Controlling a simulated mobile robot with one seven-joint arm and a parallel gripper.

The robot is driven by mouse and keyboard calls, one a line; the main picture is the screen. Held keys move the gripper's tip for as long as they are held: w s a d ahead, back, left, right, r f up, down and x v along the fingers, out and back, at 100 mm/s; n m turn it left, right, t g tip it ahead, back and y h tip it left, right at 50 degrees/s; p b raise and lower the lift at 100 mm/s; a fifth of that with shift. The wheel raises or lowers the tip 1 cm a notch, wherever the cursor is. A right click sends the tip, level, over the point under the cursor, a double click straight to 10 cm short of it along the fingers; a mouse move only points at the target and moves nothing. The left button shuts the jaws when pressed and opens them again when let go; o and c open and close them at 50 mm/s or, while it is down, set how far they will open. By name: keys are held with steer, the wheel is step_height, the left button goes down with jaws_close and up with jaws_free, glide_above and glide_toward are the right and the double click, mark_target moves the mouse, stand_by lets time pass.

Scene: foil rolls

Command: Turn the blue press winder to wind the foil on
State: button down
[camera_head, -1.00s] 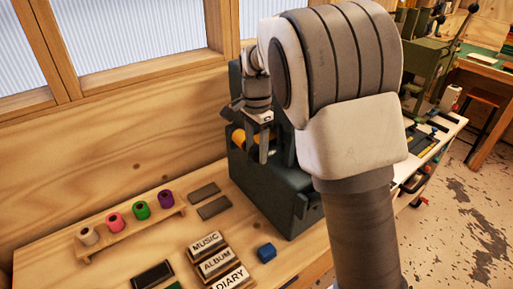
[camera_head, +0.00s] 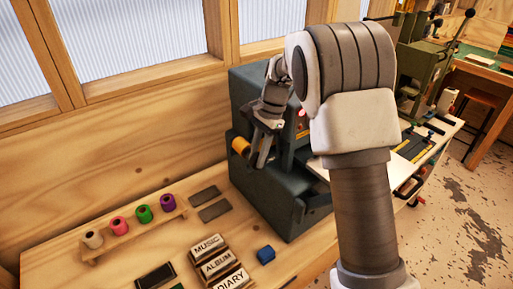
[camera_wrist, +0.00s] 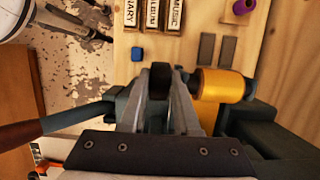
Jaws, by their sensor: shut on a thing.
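The blue press (camera_head: 270,190) is a dark blue-grey machine on the bench, partly hidden behind my arm in the head view. A gold foil roll (camera_head: 241,146) sits on its left side; it also shows in the wrist view (camera_wrist: 221,86), just right of my fingers. My gripper (camera_head: 262,158) is at the front of the press, close beside the roll. In the wrist view my gripper (camera_wrist: 160,78) is shut on a small dark piece (camera_wrist: 160,76), which looks like the winder. My fingers hide most of it.
Green, pink, purple and tan foil rolls (camera_head: 144,213) stand on a wooden rack at left. Word blocks (camera_head: 217,264), a small blue block (camera_head: 265,253) and grey bars (camera_head: 214,210) lie in front of the press. The wooden wall is close behind.

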steer(key=shift+w+d+g+y+p, duration=0.1)
steer(key=shift+d+g+y+p, duration=0.05)
steer(key=shift+g+y+p, duration=0.3)
steer(key=c, duration=0.6)
jaws_free()
steer(key=shift+c, duration=0.2)
steer(key=v, duration=1.7)
steer(key=shift+d+r, duration=0.2)
